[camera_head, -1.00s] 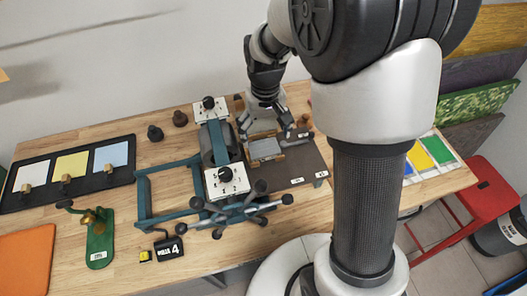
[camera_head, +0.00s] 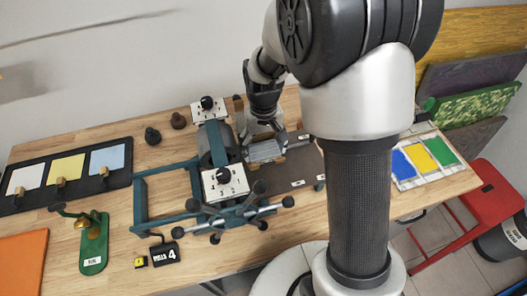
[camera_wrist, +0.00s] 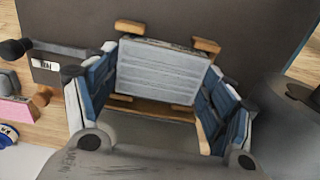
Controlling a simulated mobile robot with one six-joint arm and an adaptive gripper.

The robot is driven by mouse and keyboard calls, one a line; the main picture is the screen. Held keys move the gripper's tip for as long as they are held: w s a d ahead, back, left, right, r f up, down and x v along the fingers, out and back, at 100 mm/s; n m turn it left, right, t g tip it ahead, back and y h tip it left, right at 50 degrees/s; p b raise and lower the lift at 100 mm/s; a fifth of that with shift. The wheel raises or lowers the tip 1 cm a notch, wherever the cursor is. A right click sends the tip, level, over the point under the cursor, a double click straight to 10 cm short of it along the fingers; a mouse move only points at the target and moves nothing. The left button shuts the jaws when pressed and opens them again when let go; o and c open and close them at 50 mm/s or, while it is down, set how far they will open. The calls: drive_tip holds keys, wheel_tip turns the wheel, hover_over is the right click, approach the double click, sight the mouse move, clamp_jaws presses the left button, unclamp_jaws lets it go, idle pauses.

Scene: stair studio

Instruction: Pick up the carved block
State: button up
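The carved block (camera_wrist: 157,72) is a grey slab with fine grooves across its face. In the wrist view it lies between the two fingers of my gripper (camera_wrist: 158,95), which are spread along its left and right sides. I cannot tell whether either finger touches it. In the head view the block (camera_head: 264,151) lies on the dark press bed, with my gripper (camera_head: 265,132) just above it and partly hiding its surroundings. A wooden frame (camera_wrist: 150,108) shows around and under the block.
The teal press with its roller (camera_head: 208,145) and spoked wheel (camera_head: 240,211) stands close on the left. The dark bed (camera_head: 290,176) extends to the front right. Colour cards (camera_head: 421,158) lie further right. A bell stand (camera_head: 93,242) is at the front left.

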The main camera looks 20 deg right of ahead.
drive_tip(key=c, duration=0.5)
drive_tip(key=shift+r, duration=0.1)
